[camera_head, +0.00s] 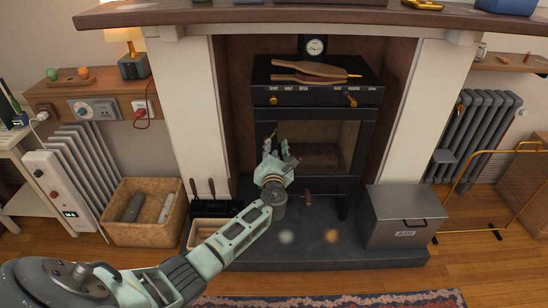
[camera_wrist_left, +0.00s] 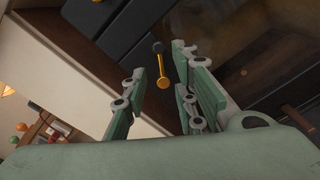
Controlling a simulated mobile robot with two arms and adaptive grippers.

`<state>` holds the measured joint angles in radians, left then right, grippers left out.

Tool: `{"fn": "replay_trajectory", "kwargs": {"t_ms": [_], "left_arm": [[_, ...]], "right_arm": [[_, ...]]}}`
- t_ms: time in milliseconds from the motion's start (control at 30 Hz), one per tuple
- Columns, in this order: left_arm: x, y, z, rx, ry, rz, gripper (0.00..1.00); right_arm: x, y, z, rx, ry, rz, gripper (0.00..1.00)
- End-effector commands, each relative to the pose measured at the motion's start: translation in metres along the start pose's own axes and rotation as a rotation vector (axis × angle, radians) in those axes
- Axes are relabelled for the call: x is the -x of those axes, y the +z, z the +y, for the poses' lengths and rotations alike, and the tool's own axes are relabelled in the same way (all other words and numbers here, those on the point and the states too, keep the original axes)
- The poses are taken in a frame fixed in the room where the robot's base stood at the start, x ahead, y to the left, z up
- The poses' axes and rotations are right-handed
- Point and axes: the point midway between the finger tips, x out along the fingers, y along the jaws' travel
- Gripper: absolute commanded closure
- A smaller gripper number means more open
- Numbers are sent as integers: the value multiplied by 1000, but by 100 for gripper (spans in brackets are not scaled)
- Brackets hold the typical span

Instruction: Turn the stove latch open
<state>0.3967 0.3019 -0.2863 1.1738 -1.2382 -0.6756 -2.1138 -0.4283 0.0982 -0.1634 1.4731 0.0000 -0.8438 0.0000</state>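The dark stove (camera_head: 318,94) stands in the fireplace, with a glass door (camera_head: 335,135) below its labelled panel. The stove latch (camera_wrist_left: 161,70), a brass bar with a dark knob at one end, shows in the left wrist view against the dark stove front. My left gripper (camera_head: 278,150) is in front of the left part of the door; in the left wrist view its fingers (camera_wrist_left: 163,92) are spread apart and empty. The latch appears in the gap between them, with no visible contact. My right gripper is not in view.
Two brass knobs (camera_head: 352,99) sit on the panel, and bellows (camera_head: 310,72) lie on top. A grey ash box (camera_head: 402,217) stands on the hearth at right. A log basket (camera_head: 144,212) and fire tools (camera_head: 203,190) stand at left.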

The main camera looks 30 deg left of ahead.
Motion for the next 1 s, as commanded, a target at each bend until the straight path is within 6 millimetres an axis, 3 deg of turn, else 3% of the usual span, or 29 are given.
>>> {"fn": "replay_trajectory", "kwargs": {"t_ms": [133,333,1000], "left_arm": [[24,-1,-1,1,-3,0,74],[42,0,-1,0,-2,-1,74],[50,-3,-1,42,-3,12,74]], "right_arm": [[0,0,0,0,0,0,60],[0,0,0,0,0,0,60],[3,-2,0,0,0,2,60]]}}
